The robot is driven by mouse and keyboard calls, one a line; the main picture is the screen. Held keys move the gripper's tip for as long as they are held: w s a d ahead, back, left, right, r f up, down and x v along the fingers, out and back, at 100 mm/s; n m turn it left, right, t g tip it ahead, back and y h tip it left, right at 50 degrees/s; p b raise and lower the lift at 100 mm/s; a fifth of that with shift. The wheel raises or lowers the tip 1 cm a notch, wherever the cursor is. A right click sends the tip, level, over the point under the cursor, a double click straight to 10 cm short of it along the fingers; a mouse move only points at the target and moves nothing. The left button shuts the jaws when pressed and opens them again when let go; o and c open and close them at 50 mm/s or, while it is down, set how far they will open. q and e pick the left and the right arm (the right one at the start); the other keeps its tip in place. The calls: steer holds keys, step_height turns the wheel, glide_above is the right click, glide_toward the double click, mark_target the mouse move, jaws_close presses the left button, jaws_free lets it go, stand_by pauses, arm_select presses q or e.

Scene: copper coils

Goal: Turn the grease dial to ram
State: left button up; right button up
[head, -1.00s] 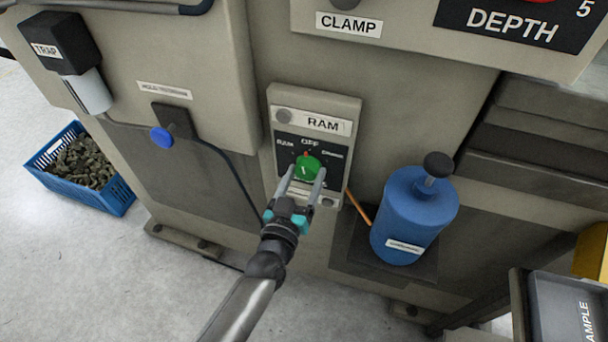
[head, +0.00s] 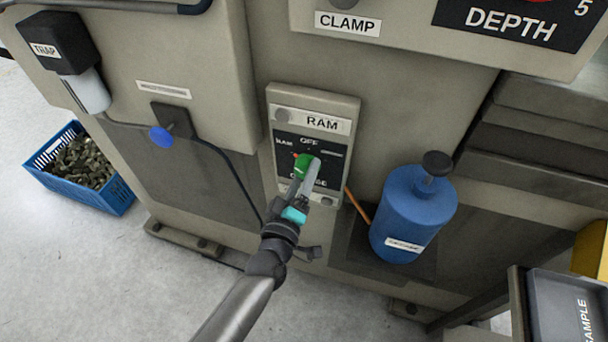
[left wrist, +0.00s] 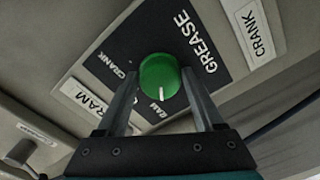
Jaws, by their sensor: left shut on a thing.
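The grease dial is a round green knob (head: 304,164) on a dark panel (head: 329,157) under a RAM plate. In the left wrist view the green knob (left wrist: 159,75) sits between my two fingers, and its white line points at the small RAM word (left wrist: 155,115). In the head view a red mark shows at the knob's left, on the side of the RAM word (head: 285,142); the OFF word is above. My left gripper (head: 307,178) is shut on the knob, its fingers turned and partly hiding the panel's lower lettering. My right gripper is in neither view.
A blue pump bottle (head: 412,215) stands on a ledge right of the panel. A blue knob (head: 161,137) sticks out at left. A blue crate (head: 108,195) of dark pieces is on the floor at left. A grey sample tray (head: 567,310) is at lower right.

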arm_select(q)
steer(key=shift+f+n, duration=0.1)
steer(key=shift+n, duration=0.3)
steer(key=o, duration=1.4)
steer(key=shift+c, duration=0.2)
steer(key=shift+s, duration=0.1)
steer(key=p+v, duration=0.1)
steer(key=v, duration=1.4)
steer(key=shift+p, duration=0.4)
